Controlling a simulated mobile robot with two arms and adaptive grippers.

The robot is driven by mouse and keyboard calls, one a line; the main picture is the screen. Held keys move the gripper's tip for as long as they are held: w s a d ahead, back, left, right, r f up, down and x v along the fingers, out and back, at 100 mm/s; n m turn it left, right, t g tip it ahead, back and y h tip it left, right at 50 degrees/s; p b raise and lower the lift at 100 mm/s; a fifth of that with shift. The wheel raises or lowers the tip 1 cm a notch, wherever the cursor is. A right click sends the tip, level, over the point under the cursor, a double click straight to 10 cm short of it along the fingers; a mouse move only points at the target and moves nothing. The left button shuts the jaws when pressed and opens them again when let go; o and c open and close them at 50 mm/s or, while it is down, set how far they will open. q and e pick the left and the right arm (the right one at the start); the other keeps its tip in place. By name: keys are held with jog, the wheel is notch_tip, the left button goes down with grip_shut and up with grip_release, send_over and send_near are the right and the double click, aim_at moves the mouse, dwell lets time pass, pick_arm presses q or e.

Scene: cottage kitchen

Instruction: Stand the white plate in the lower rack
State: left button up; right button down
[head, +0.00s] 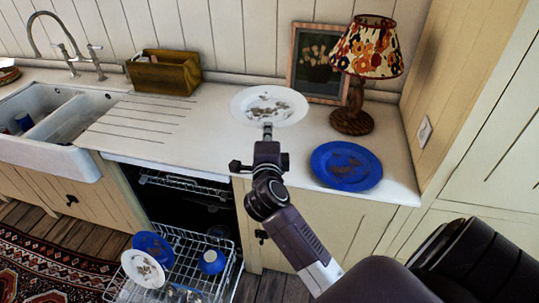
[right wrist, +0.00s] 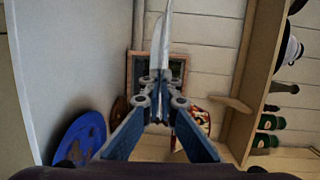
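A white plate with brown smears (head: 270,104) is held by its near edge in my right gripper (head: 267,132), at the back of the counter. In the right wrist view the plate (right wrist: 162,38) shows edge-on between the fingertips (right wrist: 160,75), apart from the counter and roughly parallel to it. The lower rack (head: 190,245) is pulled out of the open dishwasher at lower left. Another soiled white plate (head: 142,268) and a blue plate (head: 152,246) stand tilted in it, with a blue cup or bowl (head: 211,262) to their right. My left gripper is not in view.
A soiled blue plate (head: 346,166) lies on the counter (head: 215,155), right of my gripper. A lamp (head: 352,120) and a framed picture (head: 308,62) stand behind. A wooden box (head: 165,73) and the sink (head: 48,125) are left. The ribbed drainboard is clear.

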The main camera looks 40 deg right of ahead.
notch_tip(320, 180, down, 20)
jog(key=b, duration=0.4)
jog(key=shift+w+d+r, duration=0.15)
jog(key=shift+w+r, duration=0.1)
jog(key=shift+w, duration=0.15)
jog(key=shift+f, duration=0.15)
jog(key=c, duration=2.5)
grip_release()
jog(key=shift+s, duration=0.1)
jog(key=shift+o, duration=0.4)
